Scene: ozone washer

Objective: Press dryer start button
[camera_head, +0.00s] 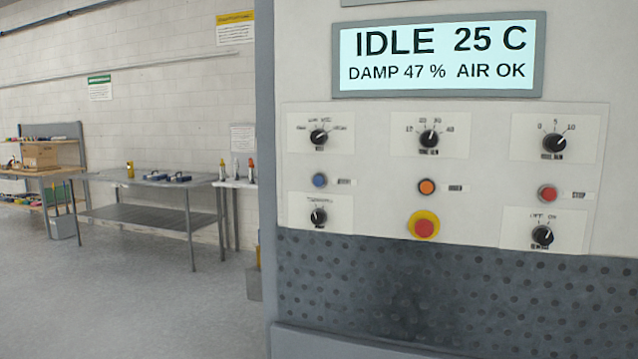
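The dryer's control panel (375,210) fills the right half of the head view. Its display (440,55) reads IDLE 25 C, DAMP 47 %, AIR OK. A row of small round buttons crosses the panel: a blue button (319,180) at left, an orange button (427,187) in the middle and a red button (547,193) at right. The labels beside them are too small to read, so I cannot tell which one is start. A large red mushroom button (424,227) on a yellow ring sits below the orange one. Neither of my grippers is in view.
Black knobs sit above and below the buttons, including an OFF/ON knob (542,236) at lower right. A dark dimpled panel (340,285) lies beneath. At left are a metal table (145,213), a workbench (40,172) and open grey floor (110,300).

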